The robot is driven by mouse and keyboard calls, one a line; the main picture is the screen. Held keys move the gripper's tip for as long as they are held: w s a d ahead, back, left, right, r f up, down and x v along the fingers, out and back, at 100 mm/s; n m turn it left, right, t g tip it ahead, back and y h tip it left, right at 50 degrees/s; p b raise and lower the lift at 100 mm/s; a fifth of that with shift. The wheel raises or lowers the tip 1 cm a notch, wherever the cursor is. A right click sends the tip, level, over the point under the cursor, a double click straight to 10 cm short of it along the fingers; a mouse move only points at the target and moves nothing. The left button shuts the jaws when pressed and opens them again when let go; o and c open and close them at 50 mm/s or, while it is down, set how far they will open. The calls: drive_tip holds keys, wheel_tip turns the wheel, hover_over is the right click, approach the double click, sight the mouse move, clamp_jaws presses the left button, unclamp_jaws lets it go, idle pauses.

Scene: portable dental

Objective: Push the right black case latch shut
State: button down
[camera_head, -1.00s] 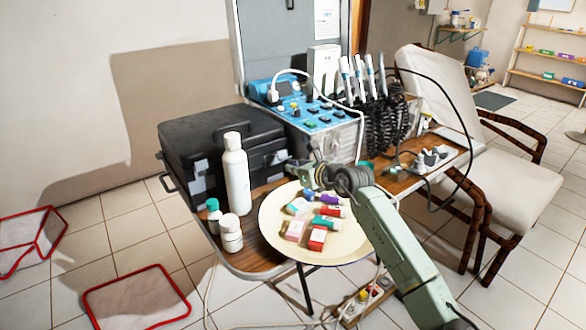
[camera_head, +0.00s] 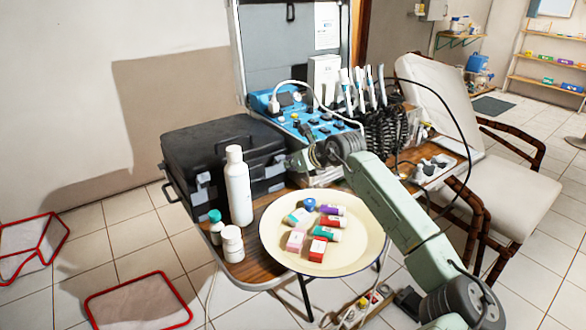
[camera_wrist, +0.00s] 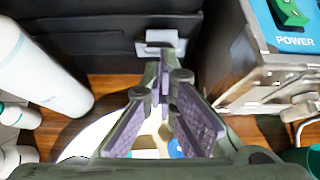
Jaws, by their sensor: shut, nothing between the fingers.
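The black case (camera_head: 215,150) lies closed on the left of the table. Its right latch (camera_wrist: 160,42) is a light grey piece on the case's front face in the wrist view. In the head view my gripper (camera_head: 292,163) is close in front of the case's right end, by that latch. In the wrist view my gripper (camera_wrist: 164,66) is shut and empty, its tips just below the latch and overlapping its lower edge. I cannot tell whether they touch.
A tall white bottle (camera_head: 238,190) and small bottles (camera_head: 232,243) stand before the case. A cream plate (camera_head: 277,247) with several small boxes lies below my arm. The metal dental unit (camera_head: 325,172) stands close on the right of the latch.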

drive_tip(key=shift+w+a+r+g+h, duration=0.3)
drive_tip(key=shift+w+r+g+h, duration=0.15)
drive_tip(key=shift+r, duration=0.4)
idle(0.8)
drive_tip(key=shift+r+p, duration=0.35)
drive_tip(key=shift+r, duration=0.4)
